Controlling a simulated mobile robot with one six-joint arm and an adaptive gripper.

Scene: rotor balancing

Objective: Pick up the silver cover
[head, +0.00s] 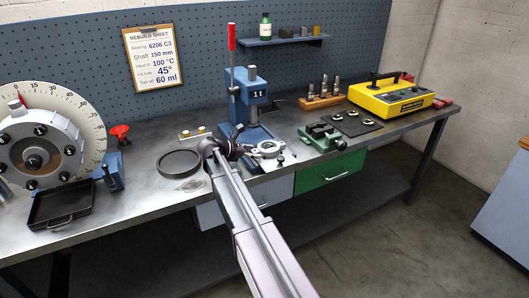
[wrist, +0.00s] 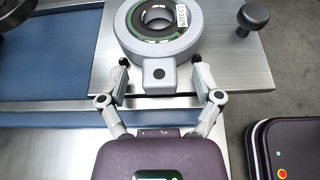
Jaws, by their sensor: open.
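The silver cover (head: 268,148) is a round grey-silver part lying on the bench in front of the blue press. In the wrist view the cover (wrist: 128,25) is a thick ring with a square lug (wrist: 158,72) facing me. A dark and green ring with a bright rim sits in its centre, and a small printed label is on its right side. My gripper (wrist: 158,80) is open, with one finger on each side of the lug and visible gaps to it. In the head view my gripper (head: 236,150) is just left of the cover, its fingers partly hidden by my arm.
The blue press (head: 248,98) with a red handle stands behind the cover. A green vise (head: 325,138) is to the right, and a round dark dish (head: 180,163) to the left. A black knob (wrist: 254,15) rises right of the cover. The bench's front edge is close.

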